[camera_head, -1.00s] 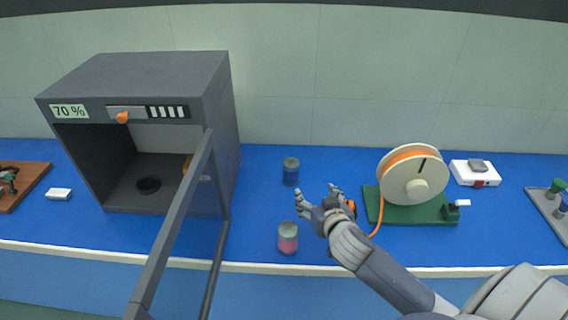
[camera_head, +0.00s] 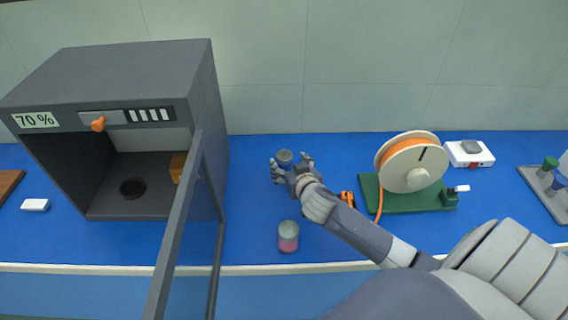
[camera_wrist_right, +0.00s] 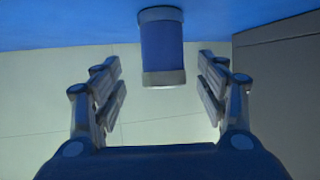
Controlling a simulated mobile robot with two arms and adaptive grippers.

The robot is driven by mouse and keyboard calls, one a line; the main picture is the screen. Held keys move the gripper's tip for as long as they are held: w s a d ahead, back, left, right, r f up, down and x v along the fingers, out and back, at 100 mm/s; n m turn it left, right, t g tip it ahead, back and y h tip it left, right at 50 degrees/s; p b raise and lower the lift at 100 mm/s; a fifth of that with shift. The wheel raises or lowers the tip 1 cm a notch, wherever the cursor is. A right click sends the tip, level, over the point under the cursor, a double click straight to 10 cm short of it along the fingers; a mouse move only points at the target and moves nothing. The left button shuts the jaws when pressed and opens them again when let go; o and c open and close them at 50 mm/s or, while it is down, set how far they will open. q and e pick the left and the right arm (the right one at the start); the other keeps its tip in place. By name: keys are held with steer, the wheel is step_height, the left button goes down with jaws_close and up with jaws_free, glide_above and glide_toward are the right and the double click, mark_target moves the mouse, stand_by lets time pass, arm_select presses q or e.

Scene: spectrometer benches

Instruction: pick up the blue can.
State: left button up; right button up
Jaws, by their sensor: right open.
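The blue can (camera_head: 284,157), with grey ends, stands on the blue bench near the middle of the head view. It is partly hidden by my right gripper (camera_head: 291,166), whose fingers lie on both sides of it. In the right wrist view the can (camera_wrist_right: 162,47) shows between and just beyond the fingertips of my open right gripper (camera_wrist_right: 160,72). There is a gap on each side of the can, and no finger touches it there. My left gripper is in neither view.
A pink can with a grey top (camera_head: 288,236) stands nearer the bench's front edge. A grey chamber (camera_head: 206,95) with an open door (camera_head: 178,225) is at left. A spool (camera_head: 412,163) on a green base (camera_head: 398,204) is at right. Bench behind the blue can is clear.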

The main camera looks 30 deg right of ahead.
mark_target(287, 164)
steer(key=p+x, duration=0.1)
steer(key=x, duration=0.3)
steer(key=shift+a, duration=0.2)
steer(key=shift+w+f, duration=0.15)
steer(key=shift+w, duration=0.2)
steer(key=shift+c, duration=1.4)
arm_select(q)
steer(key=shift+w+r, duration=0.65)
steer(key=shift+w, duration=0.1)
arm_select(e)
steer(key=c, duration=1)
